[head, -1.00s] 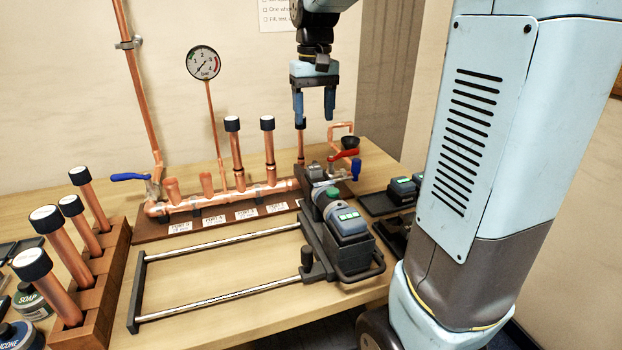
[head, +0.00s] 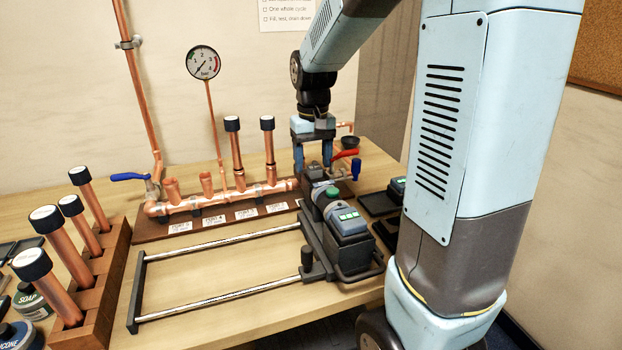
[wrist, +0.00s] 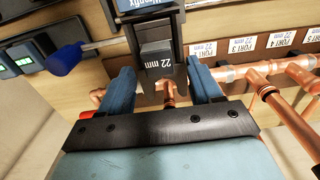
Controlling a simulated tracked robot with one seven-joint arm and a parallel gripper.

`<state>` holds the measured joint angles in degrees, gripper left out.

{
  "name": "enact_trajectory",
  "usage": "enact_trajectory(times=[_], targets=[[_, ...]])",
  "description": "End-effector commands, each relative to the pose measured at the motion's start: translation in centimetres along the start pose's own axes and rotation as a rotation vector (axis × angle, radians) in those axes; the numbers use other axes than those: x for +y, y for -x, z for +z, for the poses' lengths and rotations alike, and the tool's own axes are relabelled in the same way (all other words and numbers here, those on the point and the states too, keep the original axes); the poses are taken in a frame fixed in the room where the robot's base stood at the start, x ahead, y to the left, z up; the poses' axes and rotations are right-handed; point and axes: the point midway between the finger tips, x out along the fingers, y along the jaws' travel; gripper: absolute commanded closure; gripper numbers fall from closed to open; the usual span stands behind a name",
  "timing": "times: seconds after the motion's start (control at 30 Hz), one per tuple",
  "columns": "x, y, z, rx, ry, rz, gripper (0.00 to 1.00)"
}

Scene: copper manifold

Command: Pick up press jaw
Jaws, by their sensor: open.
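The press jaw (wrist: 158,62) is a dark grey block marked 22 mm, at the nose of the press tool (head: 342,222). In the head view the jaw (head: 314,171) shows at the tool's far end, close to the copper manifold (head: 225,200). My gripper (head: 313,165) points down over the jaw. In the wrist view my gripper (wrist: 161,84) is open, with one blue finger on each side of the jaw and a visible gap to each. I cannot tell whether the fingertips have reached jaw height.
A red lever (head: 345,154) and a blue-handled tool (wrist: 68,58) are close to the gripper. Copper pipes (wrist: 270,95) stand beside it. The press tool rests on a rail frame (head: 215,290). A wooden rack (head: 100,270) of capped pipes stands at left.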

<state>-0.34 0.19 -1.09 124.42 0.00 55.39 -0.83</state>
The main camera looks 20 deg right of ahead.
Motion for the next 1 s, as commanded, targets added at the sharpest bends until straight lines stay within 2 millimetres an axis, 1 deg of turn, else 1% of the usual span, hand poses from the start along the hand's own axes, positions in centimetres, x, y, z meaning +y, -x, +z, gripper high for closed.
enact_trajectory(times=[0.1,0.3,0.9,0.93,1.0], targets=[[0.02,-0.43,0.03,0.000,-0.001,0.000,0.36],[0.04,-0.43,0.03,0.000,-0.001,0.000,0.37],[0.08,-0.41,0.02,0.000,-0.002,0.000,0.95],[0.09,-0.35,-0.01,0.001,-0.002,0.000,0.96],[0.09,-0.35,-0.01,0.001,-0.002,0.000,0.96]])
